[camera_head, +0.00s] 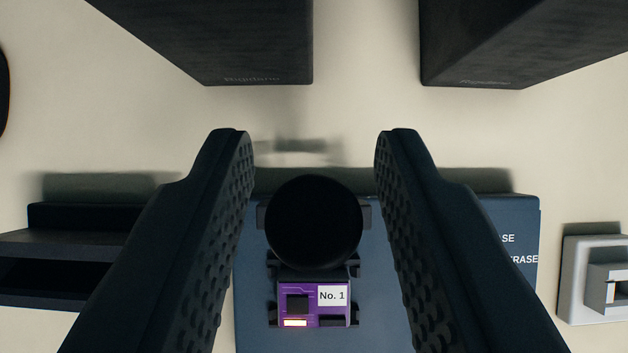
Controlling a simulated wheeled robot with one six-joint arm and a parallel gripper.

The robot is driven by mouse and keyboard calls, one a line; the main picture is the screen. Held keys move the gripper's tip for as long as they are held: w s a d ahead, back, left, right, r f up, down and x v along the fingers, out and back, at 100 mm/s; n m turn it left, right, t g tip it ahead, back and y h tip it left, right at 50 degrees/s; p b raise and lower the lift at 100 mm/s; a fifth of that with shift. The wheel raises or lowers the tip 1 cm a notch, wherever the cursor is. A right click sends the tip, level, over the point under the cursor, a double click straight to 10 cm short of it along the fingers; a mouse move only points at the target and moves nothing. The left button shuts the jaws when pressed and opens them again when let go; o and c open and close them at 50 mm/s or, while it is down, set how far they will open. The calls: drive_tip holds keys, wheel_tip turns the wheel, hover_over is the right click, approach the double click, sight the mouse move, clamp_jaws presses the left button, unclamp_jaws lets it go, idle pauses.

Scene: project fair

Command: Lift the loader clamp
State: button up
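The loader clamp seems to be the dark piece with a round black knob (313,222) on a blue-grey base (460,290), in the middle of the view. A small purple circuit board (313,304) with a white "No. 1" label and a lit strip sits just below the knob. My gripper (314,150) is open and empty. Its two textured fingers stand to the left and right of the knob, with a clear gap on each side. Whether the fingers are level with the knob in height I cannot tell. The fingers hide parts of the base.
Two large black boxes (230,40) (510,40) stand at the top left and top right. A black open shelf-like holder (70,245) is at the left, and a light grey fixture (590,280) at the right. Bare pale surface lies between the boxes.

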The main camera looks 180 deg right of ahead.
drive_tip(key=shift+r, duration=0.15)
drive_tip(key=v, duration=1.7)
drive_tip(key=shift+s, duration=0.1)
drive_tip(key=s+r+t, duration=0.2)
drive_tip(key=s+r, duration=0.2)
drive_tip(key=s, duration=0.6)
drive_tip(key=s+r+t, duration=0.1)
drive_tip(key=s+r, duration=0.3)
drive_tip(key=s, duration=0.5)
drive_tip(key=s+r+t, duration=0.2)
drive_tip(key=s+r, duration=0.2)
drive_tip(key=s, duration=0.6)
drive_tip(key=s+f+t, duration=0.2)
drive_tip(key=s, duration=1.2)
drive_tip(key=s+f+t, duration=0.3)
drive_tip(key=s, duration=1.1)
drive_tip(key=shift+s+f, duration=0.3)
